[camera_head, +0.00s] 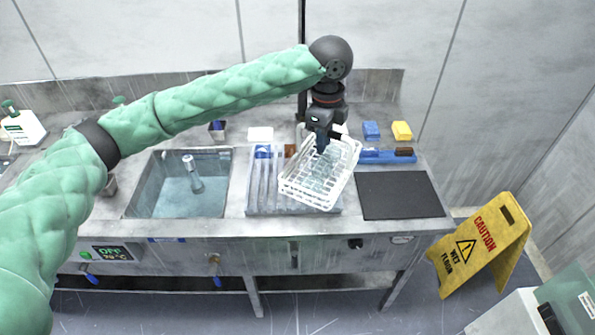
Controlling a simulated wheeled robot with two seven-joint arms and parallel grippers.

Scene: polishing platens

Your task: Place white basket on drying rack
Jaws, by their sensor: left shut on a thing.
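The white basket (308,197) is a wire-grid basket, tilted in the picture, in the middle of the bench. My left gripper (322,149) reaches over it from above and is shut on the basket near its far side. The drying rack (264,192) is a grey ribbed tray on the bench top, right of the sink. The basket covers the rack's right part, and I cannot tell whether it touches the rack or hangs just above it. My right gripper is not in view.
A water-filled sink (160,190) lies left of the rack, and a black mat (398,195) lies right. Blue (371,130) and yellow (402,131) blocks and a blue brush (385,156) sit at the back right. A yellow caution sign (480,245) stands on the floor.

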